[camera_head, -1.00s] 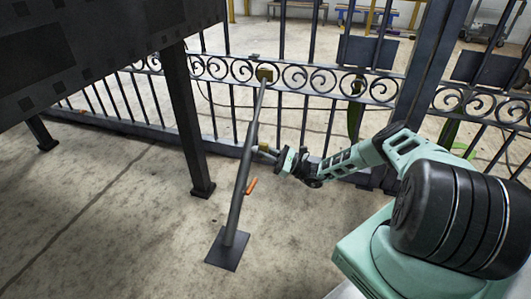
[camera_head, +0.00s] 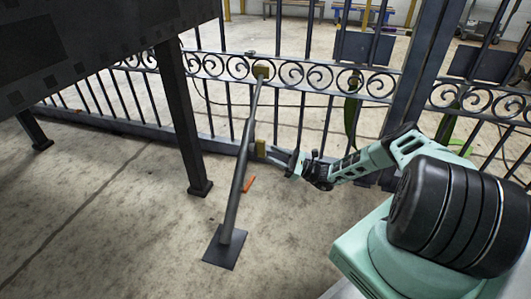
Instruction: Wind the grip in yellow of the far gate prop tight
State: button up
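The gate prop (camera_head: 241,164) is a grey pole that leans from a square floor plate (camera_head: 224,247) up to a yellow pad (camera_head: 261,71) on the gate's scroll band. Its yellow grip (camera_head: 261,148) stands out on the right side of the pole, about halfway up, and looks upright. A thin orange handle (camera_head: 249,184) shows lower, beside the pole. My gripper (camera_head: 280,154) is just right of the yellow grip, pointing at it. The fingers are small and dark against the gate's lower rail, so I cannot tell whether they touch the grip or how wide they stand.
The dark barred gate (camera_head: 330,80) runs across behind the prop, with a thick post (camera_head: 408,90) at right. A large dark structure (camera_head: 80,45) fills the upper left, its leg (camera_head: 183,120) left of the prop. The concrete floor in front is clear.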

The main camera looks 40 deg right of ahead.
jog(key=b+v, duration=0.3)
jog(key=v, duration=0.9)
jog(key=shift+c, duration=0.2)
